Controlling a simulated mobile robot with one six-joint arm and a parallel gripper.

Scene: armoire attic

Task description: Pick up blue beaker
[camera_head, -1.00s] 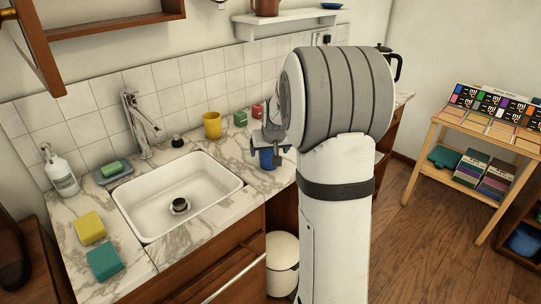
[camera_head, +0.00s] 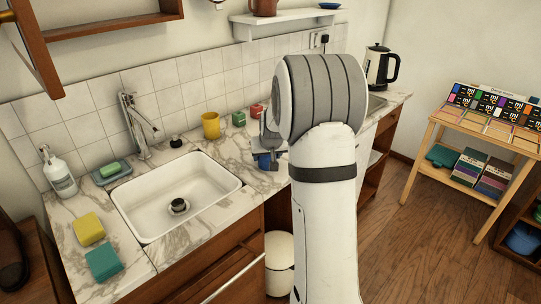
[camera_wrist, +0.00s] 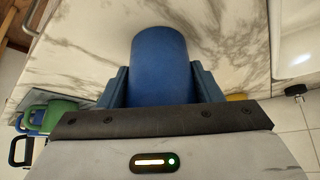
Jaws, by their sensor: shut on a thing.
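The blue beaker (camera_wrist: 160,65) stands out large in the wrist view, with a blue finger of my gripper (camera_wrist: 160,88) pressed against each side. My gripper is shut on it. In the head view my gripper (camera_head: 267,152) is over the marble counter, right of the sink, and the beaker (camera_head: 264,160) shows only as a small blue patch behind the fingers. Most of the beaker is hidden there by my gripper and arm. I cannot tell whether its base touches the counter.
The sink (camera_head: 180,195) is to the left. A kettle (camera_head: 381,67) stands at the right end.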

